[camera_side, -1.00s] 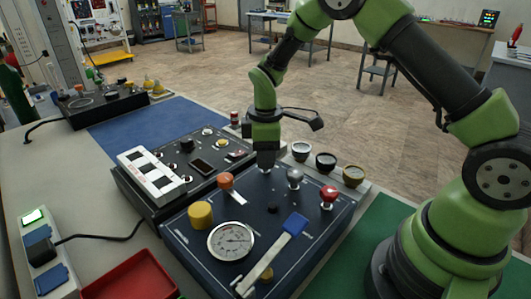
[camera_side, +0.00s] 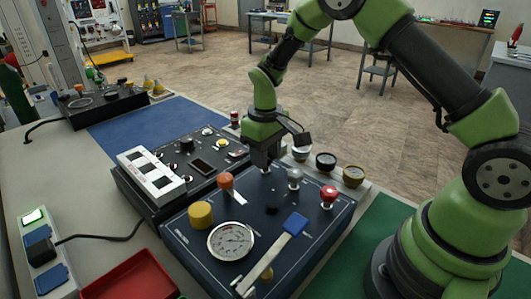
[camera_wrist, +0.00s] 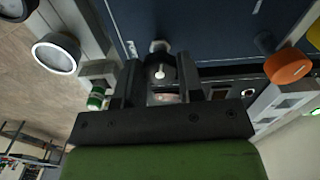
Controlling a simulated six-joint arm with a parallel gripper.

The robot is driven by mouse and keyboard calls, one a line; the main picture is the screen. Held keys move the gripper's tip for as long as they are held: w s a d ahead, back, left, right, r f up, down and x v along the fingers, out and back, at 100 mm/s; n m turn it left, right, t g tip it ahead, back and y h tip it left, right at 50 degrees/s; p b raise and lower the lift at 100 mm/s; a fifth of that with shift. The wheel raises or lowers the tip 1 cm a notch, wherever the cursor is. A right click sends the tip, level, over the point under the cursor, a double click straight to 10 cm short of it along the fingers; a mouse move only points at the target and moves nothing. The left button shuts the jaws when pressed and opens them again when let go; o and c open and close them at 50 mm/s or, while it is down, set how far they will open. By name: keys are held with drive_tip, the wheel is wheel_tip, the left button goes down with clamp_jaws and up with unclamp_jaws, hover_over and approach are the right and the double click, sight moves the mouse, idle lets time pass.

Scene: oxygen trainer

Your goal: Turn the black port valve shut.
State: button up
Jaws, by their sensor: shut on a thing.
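The black port valve (camera_wrist: 160,72) shows in the wrist view as a dark knob with a pale mark, between my two fingers. My gripper (camera_wrist: 161,82) is shut on it, with one finger on each side. In the side view my gripper (camera_side: 266,166) points down at the far edge of the dark blue panel (camera_side: 185,240). There the gripper hides the valve.
On the panel stand an orange knob (camera_side: 225,181), a yellow knob (camera_side: 201,215), a gauge (camera_side: 231,241), a grey knob (camera_side: 295,176), a red knob (camera_side: 329,194) and a blue-handled lever (camera_side: 294,224). Round fittings (camera_side: 326,161) line the far right edge.

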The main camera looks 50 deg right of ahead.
drive_tip(key=m, duration=0.4)
drive_tip(key=shift+m, duration=0.3)
drive_tip(key=m, duration=0.3)
drive_tip(key=shift+m, duration=0.3)
drive_tip(key=m, duration=0.3)
drive_tip(key=shift+m, duration=2.1)
drive_tip(key=o, duration=0.9)
wheel_tip(320, 180, up, 10)
